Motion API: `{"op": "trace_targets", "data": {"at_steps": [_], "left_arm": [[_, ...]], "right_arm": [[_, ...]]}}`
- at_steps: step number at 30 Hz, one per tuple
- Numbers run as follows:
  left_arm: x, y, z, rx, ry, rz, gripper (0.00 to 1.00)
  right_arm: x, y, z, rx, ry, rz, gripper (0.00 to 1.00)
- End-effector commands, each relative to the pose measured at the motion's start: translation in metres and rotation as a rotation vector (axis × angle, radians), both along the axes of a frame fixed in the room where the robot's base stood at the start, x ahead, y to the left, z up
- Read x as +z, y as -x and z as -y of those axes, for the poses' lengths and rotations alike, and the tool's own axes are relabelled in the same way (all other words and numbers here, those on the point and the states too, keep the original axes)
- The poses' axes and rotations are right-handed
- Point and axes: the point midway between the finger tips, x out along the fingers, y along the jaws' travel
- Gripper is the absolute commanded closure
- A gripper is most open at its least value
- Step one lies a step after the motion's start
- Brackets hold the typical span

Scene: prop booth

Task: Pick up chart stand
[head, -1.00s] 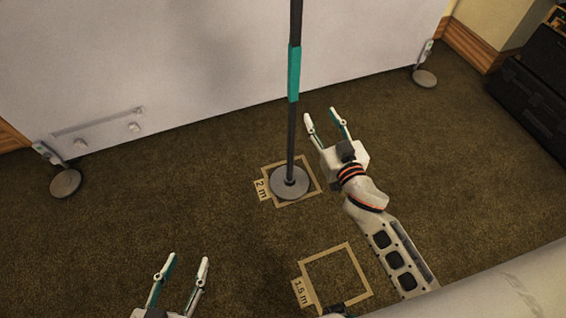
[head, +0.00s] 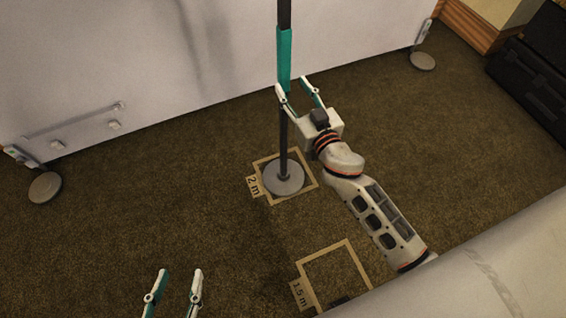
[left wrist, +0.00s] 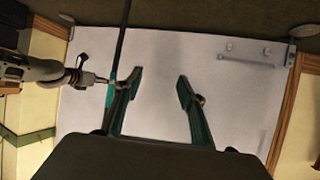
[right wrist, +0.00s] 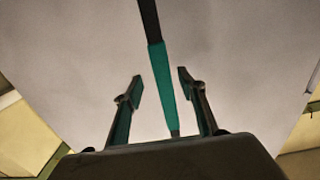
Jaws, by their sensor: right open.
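The chart stand (head: 284,55) is a dark upright pole with a teal sleeve and a round grey base (head: 284,180). The base stands inside the taped square marked "2 m". My right gripper (head: 298,88) is open beside the pole, near the lower end of the teal sleeve. In the right wrist view the teal sleeve (right wrist: 162,85) shows between the two open fingers (right wrist: 157,82). Whether either finger touches it I cannot tell. My left gripper (head: 177,277) is open and empty at the bottom of the head view. The pole also shows in the left wrist view (left wrist: 120,45).
A second taped square (head: 335,275) marked "1.5 m" lies nearer me, with a small dark thing at its edge. A large white panel (head: 150,60) on round feet stands behind. Black cases (head: 530,80) are at the right. The carpet at left is clear.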

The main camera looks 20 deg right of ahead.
Motion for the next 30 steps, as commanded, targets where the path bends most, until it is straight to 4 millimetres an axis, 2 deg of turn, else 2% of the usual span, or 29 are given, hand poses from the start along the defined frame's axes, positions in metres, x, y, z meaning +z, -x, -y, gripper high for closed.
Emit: {"op": "trace_targets", "data": {"at_steps": [8, 21, 30], "left_arm": [[0.000, 0.000, 0.001, 0.000, 0.003, -0.001, 0.60], [0.000, 0.000, 0.002, 0.002, 0.013, 0.000, 0.60], [0.006, -0.003, 0.003, 0.004, 0.021, 0.011, 0.60]], "right_arm": [[-0.001, -0.014, -0.001, 0.000, 0.002, 0.000, 0.60], [-0.001, -0.052, -0.006, 0.000, 0.001, -0.001, 0.60], [-0.001, -0.058, -0.006, -0.001, 0.000, -0.001, 0.60]]}}
